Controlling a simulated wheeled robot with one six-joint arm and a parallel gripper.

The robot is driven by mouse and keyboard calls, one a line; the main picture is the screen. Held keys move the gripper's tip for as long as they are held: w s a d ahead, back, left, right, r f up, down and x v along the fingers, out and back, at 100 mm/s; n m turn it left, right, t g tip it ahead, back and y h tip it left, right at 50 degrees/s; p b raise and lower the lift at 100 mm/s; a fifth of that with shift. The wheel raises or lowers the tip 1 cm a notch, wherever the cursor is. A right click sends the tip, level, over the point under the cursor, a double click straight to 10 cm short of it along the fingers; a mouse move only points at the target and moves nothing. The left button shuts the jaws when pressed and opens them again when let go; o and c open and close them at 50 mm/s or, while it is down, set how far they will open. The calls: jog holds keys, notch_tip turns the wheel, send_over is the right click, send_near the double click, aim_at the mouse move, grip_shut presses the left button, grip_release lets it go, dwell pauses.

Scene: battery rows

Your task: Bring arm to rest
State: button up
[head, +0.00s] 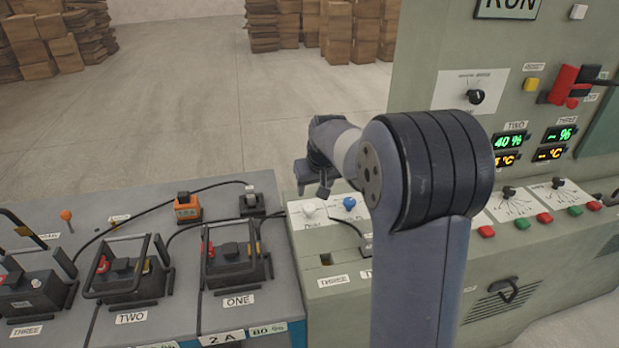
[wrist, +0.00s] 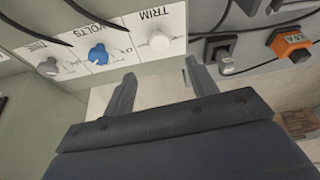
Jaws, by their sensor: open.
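My arm rises in the middle of the head view, bent over the edge of the green console (head: 330,300). My gripper (head: 313,188) is at its far end, pointing down above the junction of the console and the grey bench. In the wrist view my gripper (wrist: 162,86) shows two fingers spread apart with nothing between them. A white TRIM knob (wrist: 160,42) and a blue VOLTS knob (wrist: 98,54) lie just beyond the fingertips, apart from them. The arm's elbow hides part of the console.
The grey bench (head: 60,215) at left holds batteries labelled ONE (head: 237,262), TWO (head: 128,270) and THREE (head: 25,290), with black cables and an orange meter (head: 187,207). The console's upright panel (head: 430,60) stands at right. Open floor and stacked boxes (head: 45,45) lie behind.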

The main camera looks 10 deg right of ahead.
aim_at(309, 207)
jog(key=p+x, duration=0.1)
jog(key=x, duration=1)
jog(key=shift+w, duration=0.1)
jog(key=shift+r+m, duration=0.15)
jog(key=shift+m, duration=0.25)
